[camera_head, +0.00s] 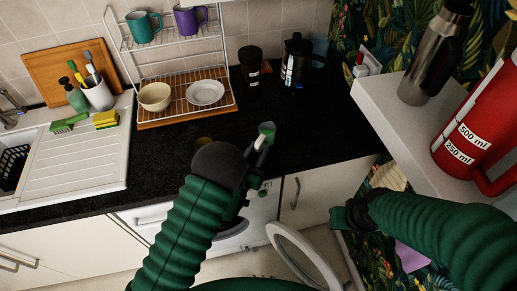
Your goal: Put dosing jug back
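The dosing jug looks to be the large red jug (474,125) with white 500 ml and 250 ml labels. It stands on the white shelf (392,110) at the right, partly cut off by the picture's edge. My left gripper (262,158) is over the front part of the dark worktop, far left of the jug. Its green-tipped fingers look spread, with nothing clearly between them. My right gripper (345,217) is below and left of the shelf, apart from the jug. Its fingertips are too dark to tell open from shut.
A steel flask (433,62) stands beside the jug. A wire rack (180,82) with dishes and mugs, a dark cup (250,66) and a black coffee pot (297,62) stand at the back. The round washer door (305,262) hangs open below.

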